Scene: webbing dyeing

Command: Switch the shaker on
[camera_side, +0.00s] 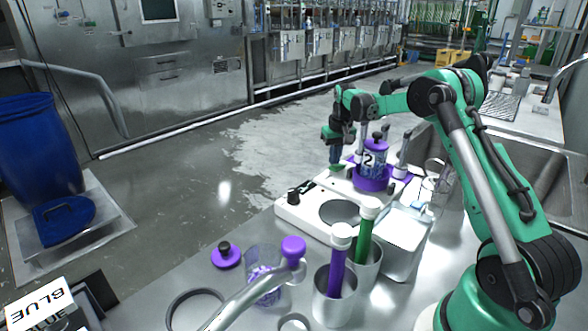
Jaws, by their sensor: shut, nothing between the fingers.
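The shaker (311,222) appears to be the long white unit on the steel bench, with black knobs (294,196) at its left front end and a dark round plate on top. A jar marked 2 (374,162) with a purple lid sits in a purple holder (371,182) toward its far end. My gripper (336,168) points down over the unit's far left side, just left of the jar. It is shut and empty. I cannot tell whether its tips touch the unit. No switch can be made out clearly beneath it.
Two steel beakers (334,307) with purple- and green-handled tools stand in front of the unit. A glass jar (262,276) and a loose purple lid (227,255) are at the left. A square steel container (404,242) stands at the right. A sink lies behind my arm.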

